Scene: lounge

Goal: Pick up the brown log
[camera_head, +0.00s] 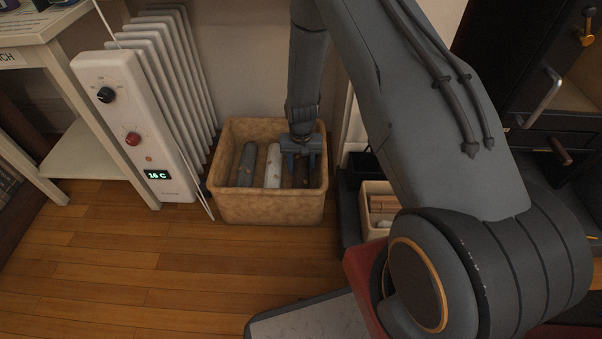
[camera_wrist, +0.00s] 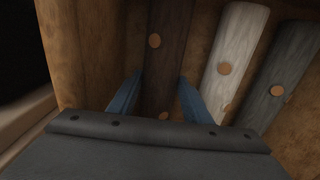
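The brown log (camera_wrist: 167,45) is dark with round tan marks. It lies at the right side of a tan fabric basket (camera_head: 270,208); in the head view (camera_head: 301,178) my gripper partly covers it. My gripper (camera_head: 303,157) points down into the basket over this log. In the wrist view its two blue fingers (camera_wrist: 160,80) stand apart, one on each side of the log. Whether they touch it cannot be told. The near part of the log is hidden behind my gripper's body.
A white log (camera_head: 273,166) and a grey log (camera_head: 247,164) lie beside it in the basket. A white radiator (camera_head: 140,125) stands left of the basket. A small box (camera_head: 376,200) and a dark cabinet (camera_head: 530,120) are on the right. Wooden floor (camera_head: 130,265) in front is clear.

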